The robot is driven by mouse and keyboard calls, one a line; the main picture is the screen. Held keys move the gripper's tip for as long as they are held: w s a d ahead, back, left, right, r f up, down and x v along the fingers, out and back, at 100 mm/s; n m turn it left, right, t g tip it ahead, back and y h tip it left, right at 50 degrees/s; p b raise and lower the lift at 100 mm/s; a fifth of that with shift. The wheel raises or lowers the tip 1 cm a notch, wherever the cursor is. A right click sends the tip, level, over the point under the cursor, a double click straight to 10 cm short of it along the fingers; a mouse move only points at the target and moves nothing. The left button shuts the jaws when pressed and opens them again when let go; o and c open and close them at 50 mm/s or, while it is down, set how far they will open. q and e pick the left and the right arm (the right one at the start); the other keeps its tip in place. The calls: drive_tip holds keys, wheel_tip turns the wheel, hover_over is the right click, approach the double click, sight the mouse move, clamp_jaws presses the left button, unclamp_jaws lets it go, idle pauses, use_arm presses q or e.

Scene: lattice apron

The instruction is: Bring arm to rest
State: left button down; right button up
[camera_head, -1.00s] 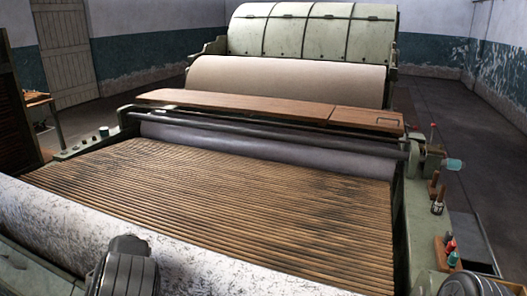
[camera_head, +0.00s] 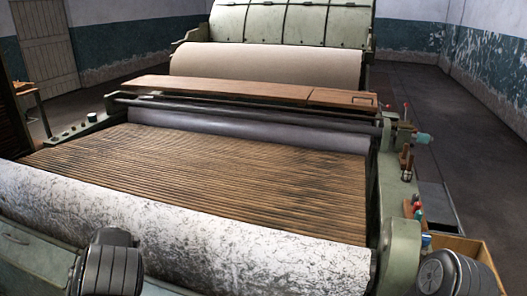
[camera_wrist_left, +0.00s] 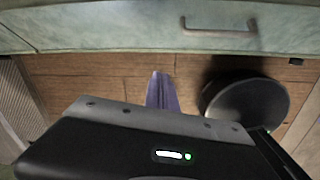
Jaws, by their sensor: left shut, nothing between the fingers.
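The lattice apron (camera_head: 220,170) of brown wooden slats slopes between the machine's green sides in the head view. A pale, mottled roller (camera_head: 180,225) lies across its front end. My left gripper (camera_wrist_left: 158,76) shows in the left wrist view as narrow purple-grey fingers, together and empty, pointing down over a brown plank floor (camera_wrist_left: 110,75). A pale green panel with a metal handle (camera_wrist_left: 220,27) is just beyond the fingers. In the head view only dark links of my two arms show at the bottom. My right gripper is out of view.
A wooden board (camera_head: 220,87) lies across the machine behind the apron. Small coloured items (camera_head: 415,207) stand on the right side frame, with a wooden crate (camera_head: 470,246) beside it. A dark round shape (camera_wrist_left: 248,108) lies right of the fingers. Floor is open at right.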

use_arm(q)
drive_tip(key=s+d+f+m, duration=0.5)
drive_tip(key=s+f+m, duration=0.1)
drive_tip(key=f+m, duration=0.25)
drive_tip(key=s+d+f+m, duration=0.4)
drive_tip(key=s+f+m, duration=0.3)
drive_tip(key=m, duration=0.3)
drive_tip(key=s+d+r+m+h, duration=0.1)
drive_tip(key=s+d+m, duration=0.3)
drive_tip(key=s+d, duration=0.5)
drive_tip(key=s+d+r+m+h, duration=0.1)
drive_tip(key=s+d+m+h, duration=0.2)
drive_tip(key=s+d, duration=0.7)
drive_tip(key=d+m, duration=0.2)
drive_tip(key=d, duration=0.3)
drive_tip(key=shift+r+h, duration=0.2)
drive_tip(key=shift+h, duration=0.1)
drive_tip(key=shift+m, duration=0.25)
